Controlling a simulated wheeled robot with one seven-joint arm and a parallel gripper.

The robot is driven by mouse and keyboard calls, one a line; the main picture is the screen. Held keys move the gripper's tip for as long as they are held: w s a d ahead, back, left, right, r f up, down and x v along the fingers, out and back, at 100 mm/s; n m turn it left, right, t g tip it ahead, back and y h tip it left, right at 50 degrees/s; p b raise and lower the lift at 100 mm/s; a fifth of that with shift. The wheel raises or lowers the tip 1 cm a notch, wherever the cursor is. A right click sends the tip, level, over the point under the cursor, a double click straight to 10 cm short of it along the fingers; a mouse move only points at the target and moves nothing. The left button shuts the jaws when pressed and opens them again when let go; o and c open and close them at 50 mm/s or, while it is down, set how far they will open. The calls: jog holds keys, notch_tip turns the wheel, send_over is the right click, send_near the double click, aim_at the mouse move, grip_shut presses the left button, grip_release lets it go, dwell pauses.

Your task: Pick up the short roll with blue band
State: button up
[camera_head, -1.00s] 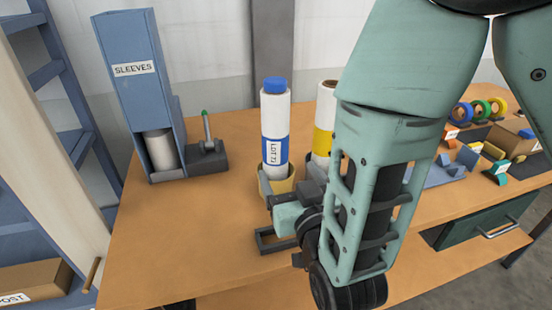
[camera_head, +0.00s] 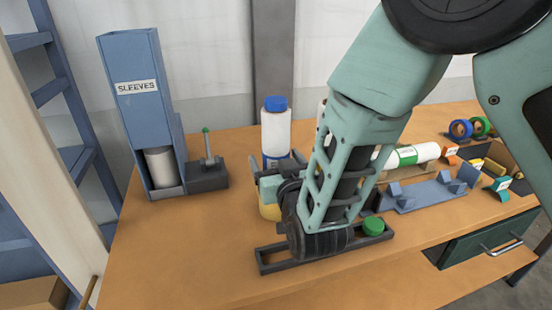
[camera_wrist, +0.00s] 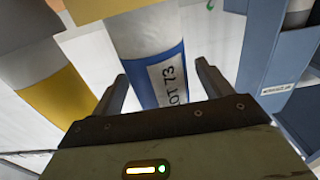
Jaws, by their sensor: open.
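The white roll with a blue band and blue cap (camera_head: 276,128) stands upright in a yellowish holder (camera_head: 269,208) on the bench. Its band bears a label, "LOT 73". In the wrist view the blue-banded roll (camera_wrist: 150,40) lies between my gripper's two fingers, with the label showing. My gripper (camera_head: 270,178) is open, its fingers on either side of the roll at band height; I cannot tell whether they touch it. In the head view my wrist and gripper hide the lower part of the roll and most of the holder.
A yellow-banded roll (camera_wrist: 55,90) stands close beside it. The blue sleeves dispenser (camera_head: 143,110) and a dark block with a green-tipped lever (camera_head: 208,175) stand to the left. A dark frame with a green knob (camera_head: 373,226) lies in front. The bench's front left is clear.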

aim_at(273, 114)
jog(key=shift+x, duration=1.1)
jog(key=c, duration=1.2)
jog(key=shift+r+b, duration=0.3)
jog(key=shift+r, duration=4.75)
